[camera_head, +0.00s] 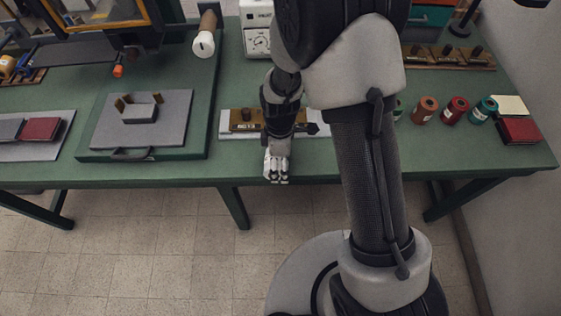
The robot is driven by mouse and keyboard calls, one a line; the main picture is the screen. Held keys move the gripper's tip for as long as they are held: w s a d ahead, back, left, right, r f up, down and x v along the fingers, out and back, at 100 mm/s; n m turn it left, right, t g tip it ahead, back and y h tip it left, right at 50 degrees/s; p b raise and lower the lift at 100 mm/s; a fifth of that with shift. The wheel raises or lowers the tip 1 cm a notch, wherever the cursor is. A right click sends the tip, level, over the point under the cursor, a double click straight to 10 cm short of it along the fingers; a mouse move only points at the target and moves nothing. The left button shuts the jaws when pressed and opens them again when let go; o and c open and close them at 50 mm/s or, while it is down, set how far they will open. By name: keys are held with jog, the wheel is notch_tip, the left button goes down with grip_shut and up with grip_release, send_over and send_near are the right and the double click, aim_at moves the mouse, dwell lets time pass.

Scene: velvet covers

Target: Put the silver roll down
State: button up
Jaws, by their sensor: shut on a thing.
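My gripper (277,174) points down at the table's front edge, in front of a wooden block with a lettered label (243,126). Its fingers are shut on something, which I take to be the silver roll. The roll itself cannot be told apart from the pale grey fingers in this view. No silver roll shows clearly elsewhere on the table.
The green table (185,178) runs across the view. Brown (427,108), red (454,110) and teal (483,108) rolls stand at right, beside a dark red block (519,131). A grey board (137,120) lies at left. A white dial device (257,40) stands behind.

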jog(key=shift+f, duration=0.15)
jog(key=o, duration=1.2)
jog(key=shift+o, duration=0.2)
jog(key=r+p, duration=0.1)
jog(key=r, duration=0.3)
jog(key=r+p, duration=0.1)
jog(key=r, duration=0.3)
jog(key=w+r+p, duration=0.1)
jog(key=r+p, duration=0.1)
jog(key=r, duration=0.2)
jog(key=shift+r, duration=0.25)
jog(key=s+d+r+m+t, duration=0.1)
jog(key=s+d+r+m, duration=0.2)
jog(key=r, duration=0.3)
jog(key=s+d+r+m+t, duration=0.2)
jog(key=s+d+r+m, duration=0.15)
jog(key=r, duration=0.35)
jog(key=s+d+r+m+t, duration=0.1)
jog(key=s+d+r+m, duration=0.1)
jog(key=r+m, duration=0.3)
jog(key=s+d+r+m+t, duration=0.1)
jog(key=s+d+r+m, duration=0.2)
jog(key=s, duration=0.5)
jog(key=shift+s+r+m+t, duration=0.15)
jog(key=shift+r+m+t, duration=0.15)
jog(key=shift+r+m, duration=0.65)
